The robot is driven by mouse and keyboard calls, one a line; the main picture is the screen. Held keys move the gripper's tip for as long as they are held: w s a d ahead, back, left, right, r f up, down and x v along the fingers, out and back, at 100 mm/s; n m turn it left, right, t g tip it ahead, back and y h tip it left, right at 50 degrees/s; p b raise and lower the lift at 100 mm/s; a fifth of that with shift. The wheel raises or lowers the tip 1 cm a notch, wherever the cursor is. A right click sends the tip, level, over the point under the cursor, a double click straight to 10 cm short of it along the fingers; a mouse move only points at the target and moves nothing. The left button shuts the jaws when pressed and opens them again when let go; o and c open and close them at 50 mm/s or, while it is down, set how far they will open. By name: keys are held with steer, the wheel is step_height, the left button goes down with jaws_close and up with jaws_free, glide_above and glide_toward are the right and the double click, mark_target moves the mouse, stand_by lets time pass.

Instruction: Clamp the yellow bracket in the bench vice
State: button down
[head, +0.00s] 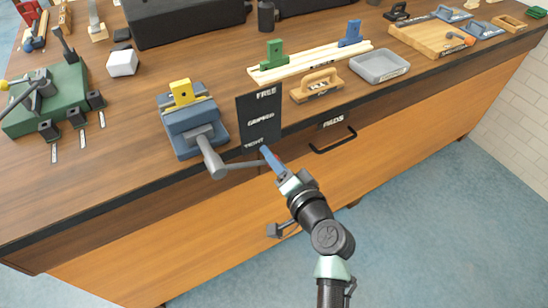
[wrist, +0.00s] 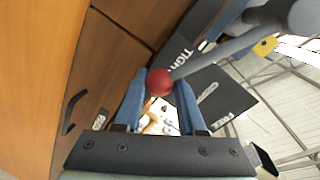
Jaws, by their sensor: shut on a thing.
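The blue-grey bench vice (head: 190,128) sits at the bench's front edge. The yellow bracket (head: 182,93) stands upright between its jaws; the head view does not show how tightly. A sliver of yellow also shows in the wrist view (wrist: 264,46). The grey handle (head: 236,167) runs from the vice's screw to the right, below the word TIGHT on the black sign (head: 258,116). My gripper (head: 265,151) is at the handle's far end. In the wrist view its blue fingers (wrist: 161,82) are shut on the red knob (wrist: 158,83) of the handle.
A green tool base (head: 62,95) with black blocks stands left of the vice. A wooden float (head: 317,86), a grey tray (head: 380,66) and a long rail (head: 310,62) lie to the right. A dark drawer handle (head: 333,140) sticks out of the bench front.

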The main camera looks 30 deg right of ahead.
steer(key=c, duration=0.5)
jaws_free()
steer(key=shift+a+f, duration=0.1)
steer(key=shift+a, duration=0.1)
steer(key=shift+c, duration=0.2)
steer(key=shift+s+d, duration=0.1)
steer(key=s+r, duration=0.1)
steer(key=s, duration=0.7)
steer(key=s+r, duration=0.1)
steer(key=s, duration=0.3)
steer(key=shift+s+a+r+b, duration=0.2)
steer(key=shift+s+r+b, duration=0.1)
